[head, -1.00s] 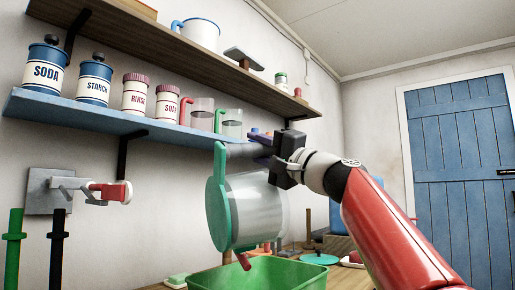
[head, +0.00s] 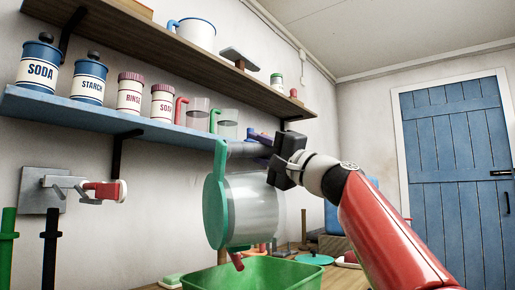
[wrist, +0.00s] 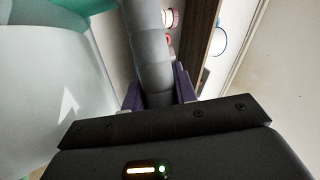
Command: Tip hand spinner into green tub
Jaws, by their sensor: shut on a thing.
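The hand spinner (head: 255,208) is a clear drum with a green lid or rim on its left face and a grey bar handle along its top. It hangs on its side in the head view, above the green tub (head: 262,272). My gripper (head: 272,148) is shut on the grey handle at the top right of the drum. The wrist view shows the grey handle (wrist: 150,55) between the purple fingers (wrist: 157,92), with the drum (wrist: 55,95) at left. The tub's inside is mostly hidden.
A blue shelf (head: 110,118) with labelled jars and glass mugs runs along the wall behind. A teal lid (head: 313,259) and other items lie on the counter right of the tub.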

